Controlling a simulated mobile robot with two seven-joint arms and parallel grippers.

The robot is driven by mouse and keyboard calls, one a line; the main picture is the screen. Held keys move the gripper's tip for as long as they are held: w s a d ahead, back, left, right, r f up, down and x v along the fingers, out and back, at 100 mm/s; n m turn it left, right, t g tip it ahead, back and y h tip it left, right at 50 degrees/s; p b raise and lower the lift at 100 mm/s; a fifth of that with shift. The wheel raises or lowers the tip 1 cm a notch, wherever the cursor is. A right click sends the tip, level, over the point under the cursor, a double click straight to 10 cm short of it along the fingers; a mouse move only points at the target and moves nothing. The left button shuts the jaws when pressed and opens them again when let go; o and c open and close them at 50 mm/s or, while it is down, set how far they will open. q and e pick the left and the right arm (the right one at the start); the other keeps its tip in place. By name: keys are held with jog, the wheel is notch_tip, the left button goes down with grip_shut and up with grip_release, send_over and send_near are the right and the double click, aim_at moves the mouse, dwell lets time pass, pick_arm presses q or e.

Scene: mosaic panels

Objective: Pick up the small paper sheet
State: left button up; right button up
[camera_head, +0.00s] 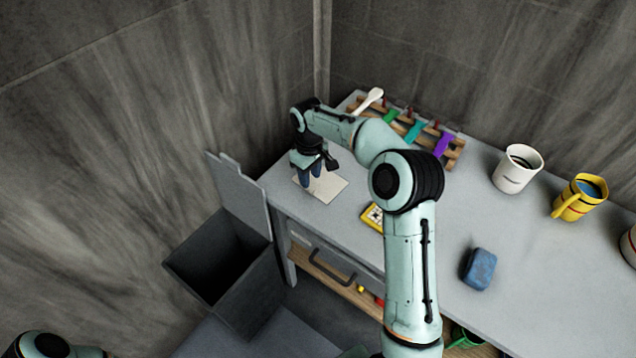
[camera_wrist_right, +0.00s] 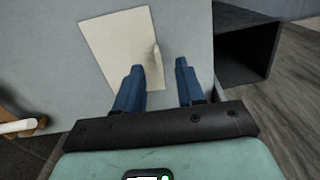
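The small paper sheet (camera_head: 330,189) is cream-coloured and lies on the grey counter near its left corner. It also shows in the right wrist view (camera_wrist_right: 112,42), with a small raised tab or curled bit at its right edge. My right gripper (camera_head: 312,180) points down over the sheet. In the wrist view its two blue fingers (camera_wrist_right: 159,65) are apart, with nothing held between them; the raised bit is just beyond the gap. The head view does not show clearly whether the fingers touch the sheet. My left gripper is out of view; only part of that arm shows at bottom left.
A dark open bin (camera_head: 222,268) stands left of the counter (camera_head: 340,228). A wooden rack with coloured items (camera_head: 455,158) is at the back. A yellow object (camera_head: 372,216), blue sponge (camera_head: 479,269), white mug (camera_head: 516,170) and yellow mug (camera_head: 577,201) are further right.

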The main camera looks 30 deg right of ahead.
jog(key=f, duration=0.5)
jog(key=shift+s+d, duration=0.2)
jog(key=shift+d, duration=0.1)
grip_shut()
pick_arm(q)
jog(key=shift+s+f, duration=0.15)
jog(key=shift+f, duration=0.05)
pick_arm(e)
jog(key=shift+r, duration=0.1)
notch_tip(320, 180, up, 11)
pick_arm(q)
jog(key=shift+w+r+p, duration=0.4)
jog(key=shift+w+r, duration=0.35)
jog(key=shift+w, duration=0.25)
pick_arm(e)
notch_tip(320, 180, up, 9)
send_over(313, 188)
